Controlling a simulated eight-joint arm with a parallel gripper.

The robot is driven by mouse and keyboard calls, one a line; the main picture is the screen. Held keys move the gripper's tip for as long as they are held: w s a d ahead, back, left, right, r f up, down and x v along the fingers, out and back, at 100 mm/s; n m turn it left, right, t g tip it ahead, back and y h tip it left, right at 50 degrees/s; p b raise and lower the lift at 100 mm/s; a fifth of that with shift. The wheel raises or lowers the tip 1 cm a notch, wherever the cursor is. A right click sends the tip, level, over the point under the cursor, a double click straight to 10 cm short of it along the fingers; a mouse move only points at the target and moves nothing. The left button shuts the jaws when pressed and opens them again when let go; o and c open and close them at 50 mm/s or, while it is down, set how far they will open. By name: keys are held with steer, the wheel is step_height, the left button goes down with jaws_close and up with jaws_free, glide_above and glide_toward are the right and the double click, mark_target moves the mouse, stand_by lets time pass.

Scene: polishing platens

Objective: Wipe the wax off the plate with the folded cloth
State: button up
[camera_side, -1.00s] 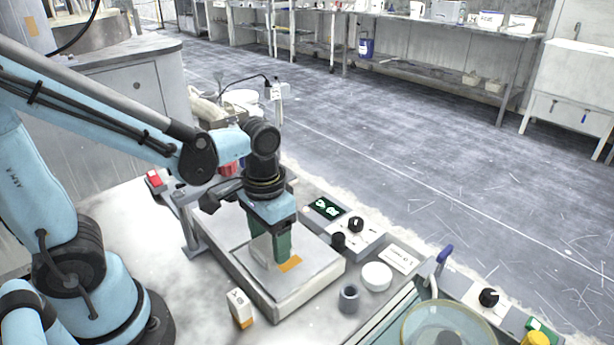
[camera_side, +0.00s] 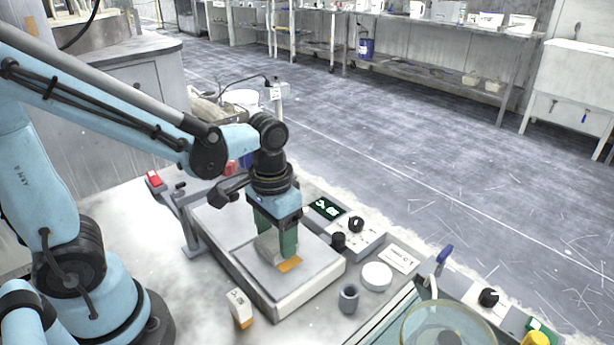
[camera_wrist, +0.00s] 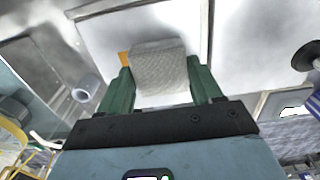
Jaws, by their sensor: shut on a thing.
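My gripper (camera_side: 277,246) points down over the grey plate (camera_side: 228,246), its green fingers shut on the folded cloth (camera_side: 266,247). In the wrist view the pale, woven cloth (camera_wrist: 158,66) sits between the two fingers (camera_wrist: 158,88). The cloth is low at the plate; I cannot tell for sure that it touches. The orange wax patch (camera_side: 290,264) lies on the plate just in front of the cloth. In the wrist view some wax (camera_wrist: 124,60) shows at the cloth's left edge. Any wax under the cloth is hidden.
A small labelled block (camera_side: 240,309) stands left of the plate's front. A grey cup (camera_side: 348,299) and a white round tub (camera_side: 377,276) stand to its right. A control panel with knobs (camera_side: 356,224) runs along the back right. A glass dish (camera_side: 449,325) is at the front right.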

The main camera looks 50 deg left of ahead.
mark_target(273, 255)
steer(key=shift+s+f, duration=0.2)
steer(key=shift+s, duration=0.25)
steer(key=shift+s+r, duration=0.1)
steer(key=shift+s, duration=0.7)
steer(key=shift+s+d, duration=0.15)
steer(key=shift+d, duration=1.55)
steer(key=shift+w, duration=0.6)
steer(key=shift+w+a+r, duration=0.1)
steer(key=shift+w, duration=1.9)
steer(key=shift+s+f, duration=0.15)
steer(key=shift+s, duration=1.05)
steer(key=shift+s+f, duration=0.1)
steer(key=shift+s, duration=1.05)
steer(key=shift+s+r, duration=0.1)
steer(key=shift+r, duration=0.1)
steer(key=w, duration=0.4)
steer(key=shift+f, duration=0.2)
steer(key=shift+w+r, duration=0.25)
steer(key=shift+w, duration=0.15)
steer(key=shift+s+f, duration=0.2)
steer(key=shift+s, duration=2.15)
steer(key=shift+s+r, duration=0.15)
steer(key=shift+r, duration=3.95)
